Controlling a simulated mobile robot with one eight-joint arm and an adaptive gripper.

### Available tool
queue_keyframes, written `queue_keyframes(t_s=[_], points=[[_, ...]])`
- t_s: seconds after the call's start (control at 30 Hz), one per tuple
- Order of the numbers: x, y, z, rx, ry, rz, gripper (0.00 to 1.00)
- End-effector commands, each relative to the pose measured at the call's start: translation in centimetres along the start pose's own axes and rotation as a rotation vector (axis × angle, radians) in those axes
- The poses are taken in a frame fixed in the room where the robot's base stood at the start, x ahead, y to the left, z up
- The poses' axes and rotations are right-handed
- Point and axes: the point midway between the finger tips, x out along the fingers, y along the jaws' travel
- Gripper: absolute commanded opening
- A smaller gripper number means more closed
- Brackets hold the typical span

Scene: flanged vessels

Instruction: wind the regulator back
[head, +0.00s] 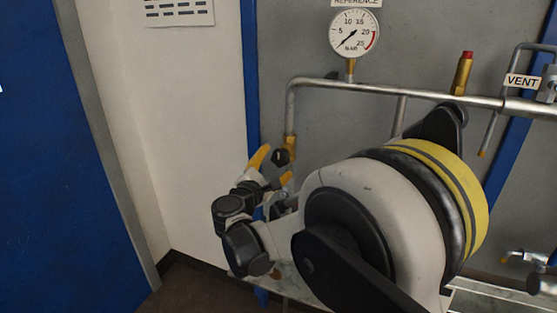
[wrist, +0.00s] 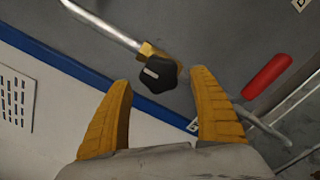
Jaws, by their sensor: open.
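The regulator knob, black with a pale mark on its face, sits on a brass body at the lower end of a bent pipe. The knob (head: 281,157) is partly hidden by my fingers in the head view. In the wrist view the knob (wrist: 159,72) shows whole, between and slightly beyond my fingertips. My gripper (head: 274,167) is open, its yellow fingers on either side of the knob; the wrist view also shows the open gripper (wrist: 161,79). I see no clear contact. The REFERENCE gauge (head: 354,33) has its needle pointing to the lower left, near the low end.
A steel pipe (head: 430,92) runs across the grey panel above my arm. A brass fitting with a red cap (head: 463,73) stands on it, with a VENT label (head: 522,82) to the right. A red handle (wrist: 268,76) lies right of my fingers in the wrist view. A blue door (head: 45,170) is at left.

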Motion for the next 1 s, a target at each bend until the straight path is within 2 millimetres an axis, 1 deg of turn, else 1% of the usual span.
queue_keyframes(t_s=[0.03, 0.2, 0.3, 0.43, 0.6, 0.87, 0.93, 0.97, 1.0], points=[[-1.3, 0.1, -0.1, 0.000, 0.002, 0.002, 0.71], [-5.2, 0.1, -0.1, 0.000, 0.002, 0.003, 0.71], [-7.1, 0.1, 0.0, -0.001, 0.002, 0.002, 0.71], [-8.8, 0.1, 0.0, -0.001, 0.001, 0.002, 0.71], [-9.5, 0.0, 0.0, -0.001, 0.000, 0.001, 0.71], [-9.4, 0.0, 0.1, 0.002, 0.000, -0.002, 0.71], [-9.1, -0.5, 0.8, 0.020, 0.006, -0.022, 0.71], [-8.9, -0.9, 1.3, 0.036, 0.010, -0.038, 0.71], [-8.4, -1.8, 2.3, 0.069, 0.018, -0.070, 0.71]])
